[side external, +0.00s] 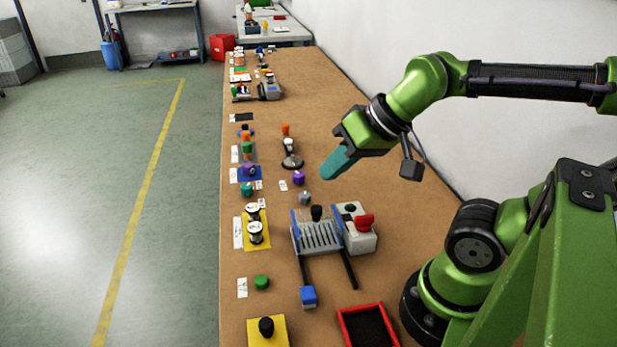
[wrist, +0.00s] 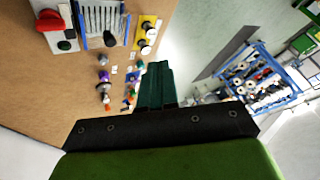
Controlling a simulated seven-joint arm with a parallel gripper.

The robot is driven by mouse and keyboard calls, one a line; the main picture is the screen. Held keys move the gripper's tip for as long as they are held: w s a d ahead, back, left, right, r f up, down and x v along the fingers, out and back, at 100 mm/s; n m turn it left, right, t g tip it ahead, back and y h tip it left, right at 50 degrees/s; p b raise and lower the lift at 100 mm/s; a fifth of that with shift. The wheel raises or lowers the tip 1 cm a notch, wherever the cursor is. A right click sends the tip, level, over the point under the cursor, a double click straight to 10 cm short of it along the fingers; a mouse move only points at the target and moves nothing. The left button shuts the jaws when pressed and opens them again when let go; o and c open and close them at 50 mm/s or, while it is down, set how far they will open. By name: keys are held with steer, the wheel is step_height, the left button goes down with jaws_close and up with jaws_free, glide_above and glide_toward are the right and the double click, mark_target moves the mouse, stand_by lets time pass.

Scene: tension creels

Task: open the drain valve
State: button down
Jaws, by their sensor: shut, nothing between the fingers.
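My gripper (side external: 332,168) has teal fingers, closed together and empty, held above the bench and pointing down and left in the side external view. The fingers also show in the wrist view (wrist: 157,82). I cannot tell for certain which part is the drain valve. A grey box with a red handle (side external: 364,221) and a dark green button stands nearer the camera than the gripper. The red handle also shows at top left in the wrist view (wrist: 50,20). Nothing touches the fingers.
A slotted grey rack with blue ends (side external: 316,236) adjoins the grey box. Two spools stand on a yellow plate (side external: 264,244). A red tray (side external: 347,313) and a yellow plate with a black knob (side external: 281,334) are near the front. Bare bench (side external: 395,215) lies right of the grey box.

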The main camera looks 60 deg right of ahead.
steer(key=c, duration=1.8)
jaws_free()
steer(key=shift+c, duration=0.2)
steer(key=shift+o, duration=1.1)
steer(key=shift+f, duration=0.1)
steer(key=shift+o, duration=1.1)
steer(key=shift+w+f+g, duration=0.15)
steer(key=shift+f+g, duration=0.15)
steer(key=shift+f, duration=0.05)
steer(key=shift+o, duration=1.3)
steer(key=shift+w+d+f+n+g+h, duration=0.15)
steer(key=shift+w+f+n+g, duration=0.25)
steer(key=shift+w+g, duration=0.1)
steer(key=shift+w+d+f+n+g+h, duration=0.15)
steer(key=shift+w+f+n+g, duration=0.15)
steer(key=shift+w+f+g, duration=0.15)
steer(key=n+g+h, duration=0.5)
steer(key=n+g, duration=0.3)
steer(key=n, duration=0.4)
glide_toward(364, 216)
steer(key=x, duration=0.9)
steer(key=shift+r, duration=0.1)
steer(key=shift+c, duration=0.4)
jaws_close()
